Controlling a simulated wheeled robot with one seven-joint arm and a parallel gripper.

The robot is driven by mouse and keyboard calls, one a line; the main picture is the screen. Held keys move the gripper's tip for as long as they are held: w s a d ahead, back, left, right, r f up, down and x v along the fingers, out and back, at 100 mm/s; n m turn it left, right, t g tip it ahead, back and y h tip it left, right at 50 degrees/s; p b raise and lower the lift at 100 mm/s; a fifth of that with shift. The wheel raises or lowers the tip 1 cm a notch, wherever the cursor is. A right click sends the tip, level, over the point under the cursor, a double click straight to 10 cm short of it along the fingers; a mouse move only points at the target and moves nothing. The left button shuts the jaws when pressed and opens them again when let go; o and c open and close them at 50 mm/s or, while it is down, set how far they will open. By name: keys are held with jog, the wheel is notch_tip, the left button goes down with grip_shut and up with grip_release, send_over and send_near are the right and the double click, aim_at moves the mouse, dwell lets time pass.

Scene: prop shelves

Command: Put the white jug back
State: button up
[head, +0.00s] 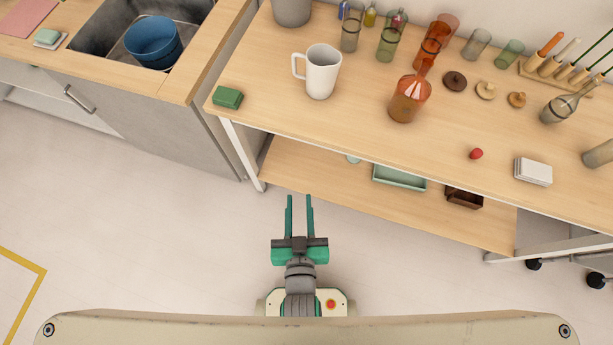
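The white jug (321,73) stands upright on the top of the wooden shelf unit (360,134), near its left end. Its handle points left. My gripper (299,198) is below and in front of the shelf unit's front edge in the picture, over the floor. Its two green fingers are parallel and apart, with nothing between them. The gripper does not touch the jug.
A green block (227,97) lies left of the jug, and an orange glass bottle (409,98) stands to its right. A grey container (292,10) is behind it. The lower shelf (320,178) holds a green tray (399,178). The floor (130,220) at left is clear.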

jog(key=d+v, duration=0.1)
jog(key=v, duration=1)
jog(key=shift+d+f+m+t+h, duration=0.2)
jog(key=shift+d+m+t+h, duration=0.1)
jog(key=shift+t, duration=0.1)
